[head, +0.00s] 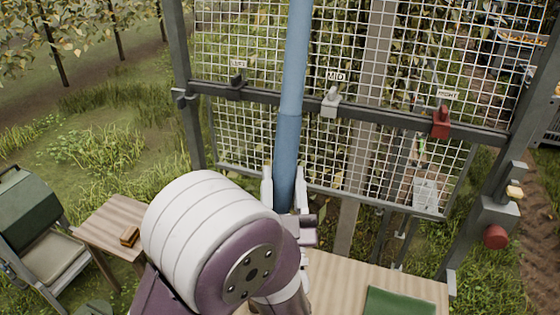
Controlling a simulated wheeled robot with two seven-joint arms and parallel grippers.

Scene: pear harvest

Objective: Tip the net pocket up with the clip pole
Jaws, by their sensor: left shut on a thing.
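My left gripper (284,192) is shut on a blue pole (291,80), one finger on each side of its lower part. The pole stands nearly upright, leaning slightly right at the top, and its upper end is out of frame. The crossbar carries a dark clip (237,82) at left, a grey clip (329,104) labelled MID, and a red clip (441,123) at right. My right gripper is out of view.
A wooden table (340,283) with a green cloth (400,302) lies below the net. A side table (105,222) with a small brown block (129,237) and a green-backed chair (35,215) stand at left. Dark posts (185,90) flank the net; the right one bears a red knob (495,237).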

